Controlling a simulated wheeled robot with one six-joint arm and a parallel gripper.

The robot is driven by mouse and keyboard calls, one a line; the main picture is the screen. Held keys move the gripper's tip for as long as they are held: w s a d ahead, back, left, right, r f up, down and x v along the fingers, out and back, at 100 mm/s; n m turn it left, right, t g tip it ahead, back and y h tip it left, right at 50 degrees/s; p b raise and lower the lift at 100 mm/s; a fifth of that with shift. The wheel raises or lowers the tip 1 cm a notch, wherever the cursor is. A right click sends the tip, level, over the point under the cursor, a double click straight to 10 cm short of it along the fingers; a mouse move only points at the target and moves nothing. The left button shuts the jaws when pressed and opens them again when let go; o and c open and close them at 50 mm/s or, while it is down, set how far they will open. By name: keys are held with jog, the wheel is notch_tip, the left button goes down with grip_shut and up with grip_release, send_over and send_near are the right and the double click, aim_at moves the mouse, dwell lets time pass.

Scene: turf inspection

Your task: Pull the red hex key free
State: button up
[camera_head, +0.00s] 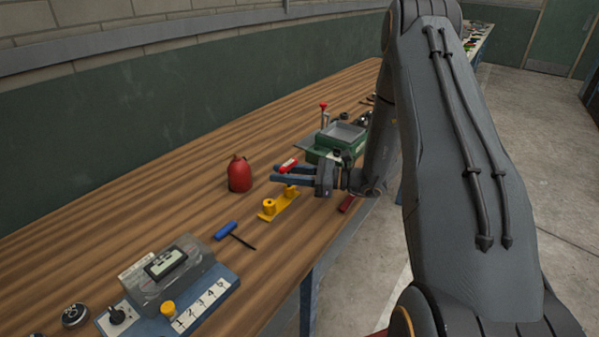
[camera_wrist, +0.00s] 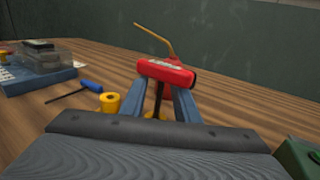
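The red hex key (camera_head: 289,165) has a T-shaped handle with a pale label. It also shows in the wrist view (camera_wrist: 163,70), with its dark shaft running down between my fingers. A yellow holder (camera_head: 279,205) with two posts stands below; the shaft appears to go down to its farther post, whose join is partly hidden. The nearer post (camera_wrist: 108,104) is clear in the wrist view. My gripper (camera_head: 276,173) reaches left over the holder, and its fingers (camera_wrist: 163,94) straddle the shaft just below the handle. A gap shows between the fingers, so it looks open.
A red oil can (camera_head: 239,174) stands behind the holder. A blue T-handled key (camera_head: 227,231) lies on the bench. A blue-based meter box (camera_head: 170,275) sits at near left, and a green machine (camera_head: 333,143) stands beyond my gripper. Bare wood lies between.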

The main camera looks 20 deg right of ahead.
jog(key=shift+x, duration=1.05)
grip_shut()
